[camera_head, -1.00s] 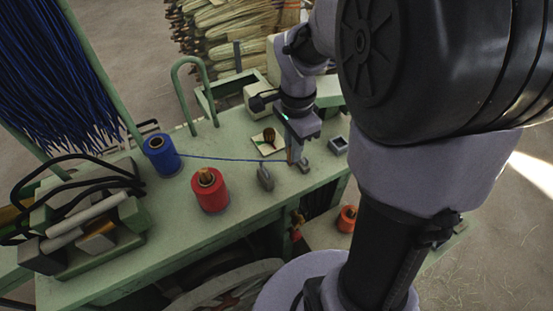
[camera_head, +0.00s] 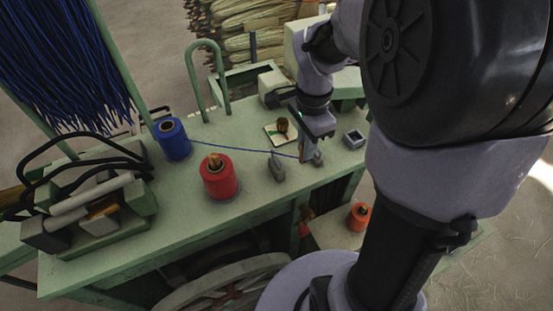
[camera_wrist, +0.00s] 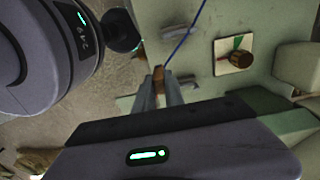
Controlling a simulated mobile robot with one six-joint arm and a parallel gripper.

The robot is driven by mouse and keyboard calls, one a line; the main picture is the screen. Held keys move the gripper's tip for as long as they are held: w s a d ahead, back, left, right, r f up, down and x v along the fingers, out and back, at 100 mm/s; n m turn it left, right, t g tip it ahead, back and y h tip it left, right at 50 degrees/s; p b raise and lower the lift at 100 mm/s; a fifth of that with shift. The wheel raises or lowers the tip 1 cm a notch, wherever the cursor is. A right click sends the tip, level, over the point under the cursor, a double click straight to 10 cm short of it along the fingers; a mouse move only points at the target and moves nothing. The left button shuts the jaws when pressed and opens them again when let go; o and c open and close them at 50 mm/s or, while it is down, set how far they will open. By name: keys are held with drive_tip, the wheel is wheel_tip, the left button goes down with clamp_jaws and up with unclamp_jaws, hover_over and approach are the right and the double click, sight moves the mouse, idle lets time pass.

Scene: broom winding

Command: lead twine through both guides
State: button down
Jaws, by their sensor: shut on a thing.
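The blue twine spool (camera_head: 172,140) stands on the green bench. Its blue twine (camera_head: 235,148) runs right, over the top of the left grey guide (camera_head: 276,167), to my gripper (camera_head: 302,154). I cannot tell whether the twine sits inside that guide's slot. The right grey guide (camera_head: 317,158) is just beside my fingertips, partly hidden by them. In the wrist view my gripper (camera_wrist: 160,84) is shut on the twine's end, with a small tan piece between the fingers. The twine (camera_wrist: 184,38) leads up and away from it there.
A red spool (camera_head: 219,178) stands left of the guides. An orange spool (camera_head: 359,216) sits on a lower shelf. Black hoops and a clamp (camera_head: 95,205) fill the left end.

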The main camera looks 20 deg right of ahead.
drive_tip(key=shift+r, duration=0.6)
drive_tip(key=shift+f, duration=0.1)
drive_tip(key=w+d+p, duration=0.3)
drive_tip(key=w+d, duration=0.2)
drive_tip(key=d, duration=0.8)
drive_tip(key=shift+d+p, duration=0.25)
drive_tip(key=shift+p, duration=0.15)
drive_tip(key=shift+f, duration=0.15)
